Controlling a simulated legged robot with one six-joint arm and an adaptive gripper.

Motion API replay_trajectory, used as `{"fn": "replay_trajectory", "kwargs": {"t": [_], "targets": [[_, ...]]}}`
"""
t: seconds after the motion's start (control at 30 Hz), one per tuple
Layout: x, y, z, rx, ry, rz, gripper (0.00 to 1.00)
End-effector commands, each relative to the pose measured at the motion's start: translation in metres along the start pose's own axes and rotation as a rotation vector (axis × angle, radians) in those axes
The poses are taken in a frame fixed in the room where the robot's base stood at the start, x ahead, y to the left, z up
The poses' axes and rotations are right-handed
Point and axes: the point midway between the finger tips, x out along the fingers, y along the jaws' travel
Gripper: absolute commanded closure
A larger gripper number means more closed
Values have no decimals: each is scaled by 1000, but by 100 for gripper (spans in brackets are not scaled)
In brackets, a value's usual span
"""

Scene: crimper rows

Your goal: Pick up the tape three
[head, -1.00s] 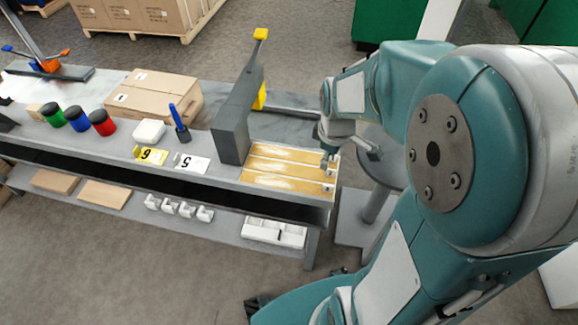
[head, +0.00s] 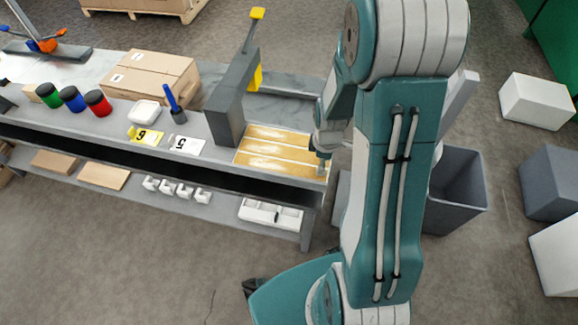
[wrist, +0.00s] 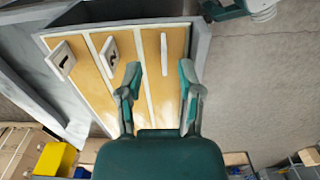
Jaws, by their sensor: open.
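Three amber strips lie side by side at the right end of the bench. In the wrist view the left strip bears a white tab marked 1 (wrist: 60,58) and the middle strip bears a tab marked 2 (wrist: 109,56). The right strip (wrist: 150,86), which I take for tape three, has a white tab (wrist: 164,54) seen edge-on, so its number cannot be read. My gripper (wrist: 160,74) is open and empty, its fingertips on either side of this tab's line. Contact cannot be told. In the head view my gripper (head: 322,163) is at the strips' right end, partly hiding the tabs.
A dark grey upright block with a yellow handle (head: 230,112) stands left of the strips. Signs 5 (head: 187,145) and 6 (head: 146,136), several coloured jars and a cardboard box (head: 152,78) are farther left. A grey bin (head: 458,188) stands on the floor to the right.

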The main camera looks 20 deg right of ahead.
Motion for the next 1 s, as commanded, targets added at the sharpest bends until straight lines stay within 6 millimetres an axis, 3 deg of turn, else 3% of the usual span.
{"fn": "replay_trajectory", "kwargs": {"t": [0.2,0.5,0.6,0.67,1.0], "targets": [[29,0,-3,0,-1,-1,53],[33,1,-2,0,2,0,53],[33,1,-2,0,1,1,87],[33,1,-3,0,1,1,100],[33,1,-3,0,1,0,100]]}}
